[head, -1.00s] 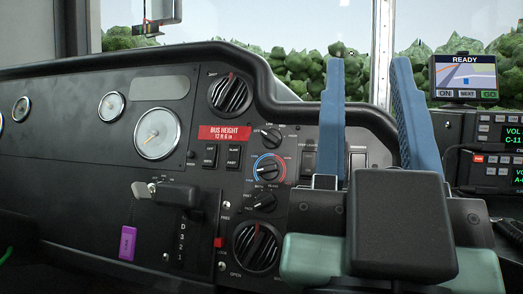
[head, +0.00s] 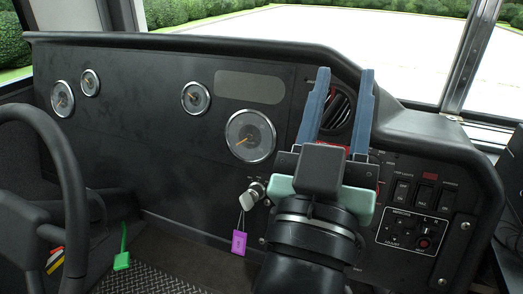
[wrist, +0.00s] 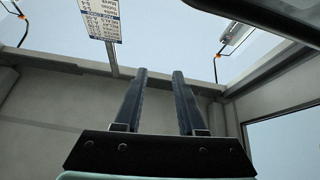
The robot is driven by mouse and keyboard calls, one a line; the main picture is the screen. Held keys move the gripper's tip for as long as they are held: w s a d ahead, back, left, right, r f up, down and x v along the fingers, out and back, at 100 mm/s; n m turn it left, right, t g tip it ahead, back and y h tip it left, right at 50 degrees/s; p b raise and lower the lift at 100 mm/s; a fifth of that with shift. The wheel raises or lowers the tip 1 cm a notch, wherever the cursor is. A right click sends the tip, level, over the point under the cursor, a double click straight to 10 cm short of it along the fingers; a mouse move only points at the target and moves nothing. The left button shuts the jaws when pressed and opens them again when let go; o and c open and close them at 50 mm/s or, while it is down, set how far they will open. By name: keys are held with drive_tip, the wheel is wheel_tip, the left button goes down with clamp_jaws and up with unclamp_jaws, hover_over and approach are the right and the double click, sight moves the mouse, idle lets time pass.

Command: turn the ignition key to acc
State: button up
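The ignition key (head: 245,200) sits in the ignition switch on the lower middle of the dashboard in the head view. A purple tag (head: 239,242) hangs below it on a thin cord. The position labels around the switch are too small to read. My gripper (head: 347,92) is to the right of the key and above it, pointing up in front of the dash. Its two blue fingers are apart with nothing between them. The wrist view also shows the open, empty fingers (wrist: 157,90), with the ceiling and upper windows behind.
The steering wheel (head: 62,170) is at the left. A green tag (head: 122,258) hangs left of the key, near the floor. Round gauges (head: 250,136) are above the key. A switch panel (head: 415,215) is right of my arm. Space in front of the key looks clear.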

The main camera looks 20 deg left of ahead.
drive_tip(key=a+f+n+g+y+p, duration=0.25)
drive_tip(key=a+f, duration=0.25)
drive_tip(key=f, duration=0.8)
drive_tip(key=n+g+y+p, duration=0.2)
drive_tip(key=n+g+p, duration=0.1)
drive_tip(key=n+g, duration=0.15)
approach(246, 210)
drive_tip(key=shift+t, duration=0.3)
drive_tip(key=x, duration=0.4)
drive_tip(key=p+x, duration=0.1)
drive_tip(key=x, duration=0.7)
drive_tip(key=shift+f, duration=0.25)
clamp_jaws()
